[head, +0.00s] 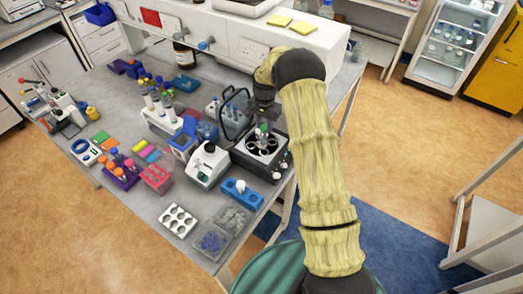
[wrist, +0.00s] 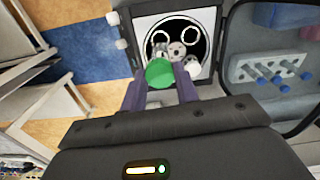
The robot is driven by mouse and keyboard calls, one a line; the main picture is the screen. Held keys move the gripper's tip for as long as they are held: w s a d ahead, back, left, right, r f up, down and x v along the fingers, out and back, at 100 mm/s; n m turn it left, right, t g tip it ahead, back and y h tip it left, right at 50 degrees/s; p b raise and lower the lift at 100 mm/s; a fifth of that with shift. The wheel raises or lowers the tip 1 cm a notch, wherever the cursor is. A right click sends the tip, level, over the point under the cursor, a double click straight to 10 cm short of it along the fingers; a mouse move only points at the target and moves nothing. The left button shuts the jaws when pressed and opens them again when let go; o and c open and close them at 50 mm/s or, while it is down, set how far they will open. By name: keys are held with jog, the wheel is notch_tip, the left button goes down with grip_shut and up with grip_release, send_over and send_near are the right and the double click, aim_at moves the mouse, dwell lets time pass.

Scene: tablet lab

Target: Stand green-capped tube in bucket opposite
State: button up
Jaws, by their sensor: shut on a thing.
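My gripper (wrist: 160,82) is shut on the green-capped tube (wrist: 159,72), with one finger on each side of the cap. In the head view the green cap (head: 264,127) shows just below my gripper (head: 263,111), over the centrifuge (head: 279,160). The centrifuge's lid (head: 234,117) stands open. Its dark rotor (wrist: 160,24) has several round buckets. Two show as white-ringed openings, one on the left (wrist: 160,38) and one on the right (wrist: 189,35). Grey round parts lie near the rotor's middle.
The raised lid (wrist: 232,70) stands right of the rotor in the wrist view. A blue rack (head: 241,193), a white device (head: 208,165) and a tube rack (head: 163,118) stand around the centrifuge. A white holder with round wells (head: 178,221) lies near the bench's front edge.

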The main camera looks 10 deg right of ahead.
aim_at(264, 143)
dwell(0.3)
jog(key=shift+f+b, duration=1.35)
jog(key=shift+f, duration=0.45)
jog(key=shift+f, duration=0.1)
jog(key=shift+f+b, duration=0.4)
jog(key=shift+f+b, duration=2.3)
jog(key=shift+f, duration=1)
jog(key=o, duration=0.9)
jog(key=shift+r, duration=0.15)
